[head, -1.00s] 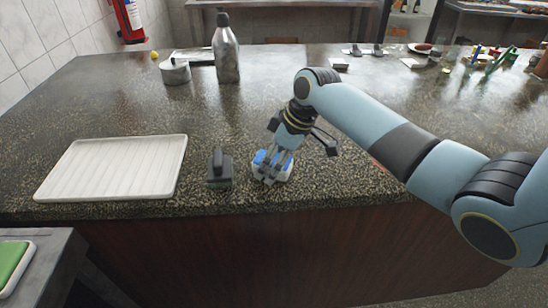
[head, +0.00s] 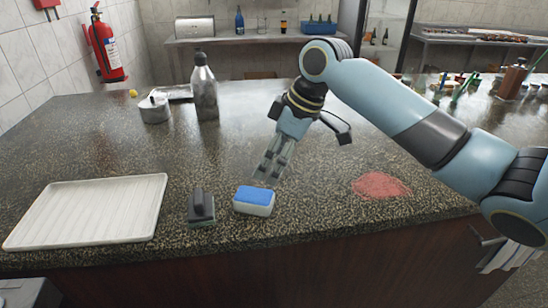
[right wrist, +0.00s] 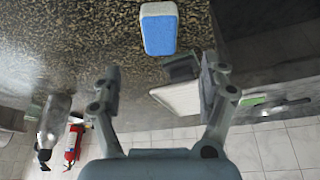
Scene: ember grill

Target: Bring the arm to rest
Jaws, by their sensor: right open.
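My right gripper (head: 268,178) is open and empty, just above the dark speckled counter (head: 330,200). It is behind and a little to the right of a white sponge with a blue top (head: 254,200), apart from it. In the right wrist view my right gripper (right wrist: 160,92) shows its two fingers spread wide, and the sponge (right wrist: 158,30) lies beyond them with nothing between the fingertips holding it. My left gripper is not in view.
A dark-handled scraper or brush (head: 201,207) stands left of the sponge. A white ribbed tray (head: 88,212) lies at the left. A red patch (head: 380,185) is on the counter at the right. A metal bottle (head: 205,88) and a small pot (head: 154,108) stand behind.

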